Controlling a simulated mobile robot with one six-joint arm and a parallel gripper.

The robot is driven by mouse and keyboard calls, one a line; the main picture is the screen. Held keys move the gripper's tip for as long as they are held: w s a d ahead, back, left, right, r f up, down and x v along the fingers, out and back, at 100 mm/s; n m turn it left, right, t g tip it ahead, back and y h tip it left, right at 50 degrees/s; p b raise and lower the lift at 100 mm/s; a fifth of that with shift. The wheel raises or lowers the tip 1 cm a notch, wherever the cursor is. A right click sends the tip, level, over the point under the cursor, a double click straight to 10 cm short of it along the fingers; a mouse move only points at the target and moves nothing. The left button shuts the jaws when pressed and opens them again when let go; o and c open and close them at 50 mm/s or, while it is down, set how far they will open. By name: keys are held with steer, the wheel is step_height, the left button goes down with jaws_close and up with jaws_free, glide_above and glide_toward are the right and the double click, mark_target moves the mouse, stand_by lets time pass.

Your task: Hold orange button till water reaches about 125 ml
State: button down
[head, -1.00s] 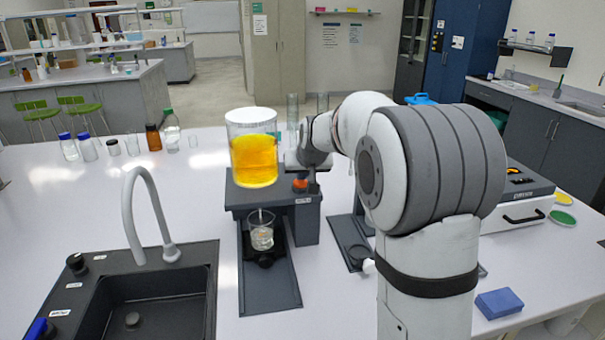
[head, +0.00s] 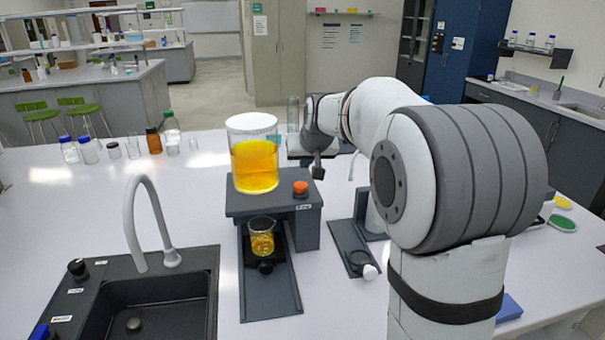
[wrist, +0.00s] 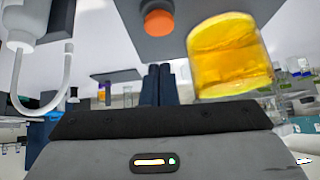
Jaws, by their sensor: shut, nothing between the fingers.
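The orange button (head: 300,187) sits on top of the dark grey rig block (head: 268,203), uncovered. It also shows at the top of the wrist view (wrist: 159,23). My gripper (head: 318,173) is shut and empty, raised just right of and above the button, apart from it. Its closed fingers show in the wrist view (wrist: 158,85). A clear cylinder of yellow liquid (head: 254,165) stands on the block, left of the button. Below, a small glass beaker (head: 262,240) on the rig's foot holds yellow-orange liquid. Its markings are too small to read.
A black sink (head: 150,305) with a grey tap (head: 150,215) is at front left. A second dark stand (head: 352,240) is right of the rig. Several bottles (head: 153,140) line the back left. The white bench between sink and rig is mostly clear.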

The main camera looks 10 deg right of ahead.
steer(key=v, duration=0.7)
steer(key=shift+b, duration=0.35)
steer(key=shift+r, duration=0.1)
stand_by(1.0)
steer(key=s+f+g, duration=0.1)
steer(key=s+f, duration=0.4)
steer(key=s, duration=0.5)
steer(key=s+f+g, duration=0.2)
steer(key=s+f, duration=0.4)
steer(key=s, duration=0.5)
steer(key=s+f+g, duration=0.1)
steer(key=s+f, duration=0.4)
steer(key=s, duration=0.5)
steer(key=shift+s+a+f+g+h, duration=0.3)
steer(key=shift+s+g, duration=0.1)
steer(key=c, duration=2.1)
jaws_free()
steer(key=shift+c, duration=0.2)
